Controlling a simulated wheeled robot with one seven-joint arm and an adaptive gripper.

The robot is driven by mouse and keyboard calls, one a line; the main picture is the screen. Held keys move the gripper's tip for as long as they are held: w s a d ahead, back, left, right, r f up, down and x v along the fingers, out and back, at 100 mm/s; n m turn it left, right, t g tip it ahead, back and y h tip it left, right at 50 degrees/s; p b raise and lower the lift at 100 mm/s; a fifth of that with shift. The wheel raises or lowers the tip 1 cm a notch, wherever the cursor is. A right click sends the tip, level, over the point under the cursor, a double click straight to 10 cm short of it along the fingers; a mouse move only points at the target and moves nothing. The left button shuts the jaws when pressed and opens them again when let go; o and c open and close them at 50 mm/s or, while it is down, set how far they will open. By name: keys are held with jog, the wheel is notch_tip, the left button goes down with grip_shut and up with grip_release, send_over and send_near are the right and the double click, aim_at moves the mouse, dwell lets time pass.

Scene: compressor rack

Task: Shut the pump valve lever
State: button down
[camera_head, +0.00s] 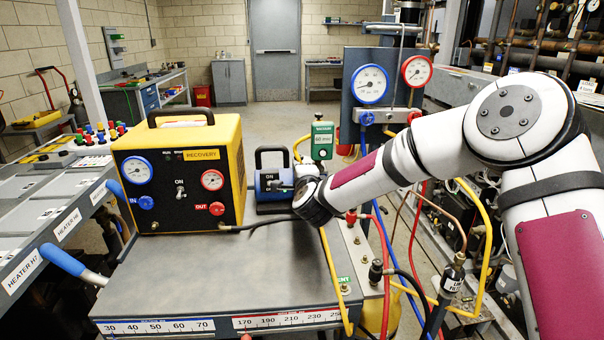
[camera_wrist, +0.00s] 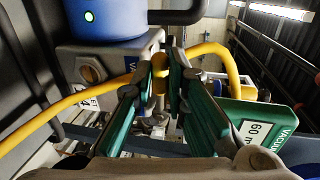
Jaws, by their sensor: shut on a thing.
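The blue vacuum pump (camera_head: 272,182) with a black handle stands on the grey bench, right of the yellow recovery unit. It also shows at the top left of the wrist view (camera_wrist: 108,18), with a green light. My gripper (camera_wrist: 161,82) has its green fingers closed around a small yellow piece (camera_wrist: 159,66) beside the pump's grey body. This piece looks like the pump valve lever; the fingers partly hide it. A yellow hose (camera_wrist: 65,108) passes right behind it, so the two are hard to separate. In the head view my wrist hides the fingers and the lever.
A green vacuum timer sign (camera_head: 322,141) stands close right of the pump; in the wrist view it is close to the fingers (camera_wrist: 258,125). The yellow recovery unit (camera_head: 228,135) is left. A gauge panel (camera_head: 352,106) and hoses crowd the right. The bench front (camera_head: 200,285) is clear.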

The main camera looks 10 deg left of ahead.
jog(key=c, duration=1.9)
grip_release()
jog(key=v, duration=1.2)
jog(key=shift+r, duration=0.1)
